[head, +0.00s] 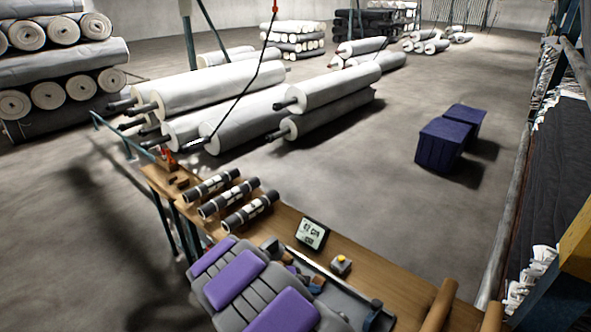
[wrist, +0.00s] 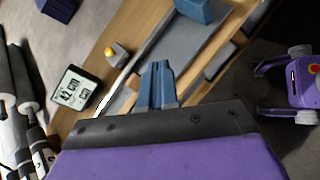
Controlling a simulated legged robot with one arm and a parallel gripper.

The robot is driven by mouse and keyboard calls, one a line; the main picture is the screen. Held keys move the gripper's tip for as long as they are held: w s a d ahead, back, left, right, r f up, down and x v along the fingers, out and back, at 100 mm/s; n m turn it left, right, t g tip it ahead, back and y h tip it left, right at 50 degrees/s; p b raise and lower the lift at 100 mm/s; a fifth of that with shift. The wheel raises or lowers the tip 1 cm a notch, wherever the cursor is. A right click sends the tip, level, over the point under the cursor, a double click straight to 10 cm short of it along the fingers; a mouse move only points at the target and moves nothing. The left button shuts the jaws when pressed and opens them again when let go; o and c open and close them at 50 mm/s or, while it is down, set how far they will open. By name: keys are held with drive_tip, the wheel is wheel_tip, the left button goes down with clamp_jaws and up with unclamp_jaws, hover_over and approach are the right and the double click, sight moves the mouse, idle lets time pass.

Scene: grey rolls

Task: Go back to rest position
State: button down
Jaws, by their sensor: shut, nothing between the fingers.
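My gripper (wrist: 157,70) shows in the wrist view as two blue-grey fingers lying together, shut and empty. It points out over the wooden bench (wrist: 125,35), and I cannot tell its exact height above it. The dark plate and purple surface below it in that view are parts of me. In the head view, purple and grey parts of my own body fill the bottom, and I cannot clearly make out my gripper there. No object is held.
The bench (head: 385,270) carries three dark rolls (head: 228,199), a display (head: 312,233) and a yellow-buttoned box (head: 341,264). Large grey rolls (head: 220,88) lie beyond. Two dark blue blocks (head: 445,145) stand on open floor. A rack (head: 560,150) lines the right side.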

drive_tip(key=s+d+r+m+g+y, duration=0.3)
drive_tip(key=s+d+r+m+g, duration=0.2)
drive_tip(key=s+d+r+m, duration=0.8)
drive_tip(key=s+a+r+m+y, duration=0.2)
drive_tip(key=s+r+y, duration=0.1)
drive_tip(key=s, duration=0.9)
drive_tip(key=s+a+r+m+y, duration=0.1)
drive_tip(key=s+r+m+y, duration=0.2)
drive_tip(key=s, duration=0.8)
drive_tip(key=shift+s+a+r+g+y, duration=0.15)
drive_tip(key=shift+s+a+g+y, duration=0.15)
drive_tip(key=shift+s+a+g, duration=0.1)
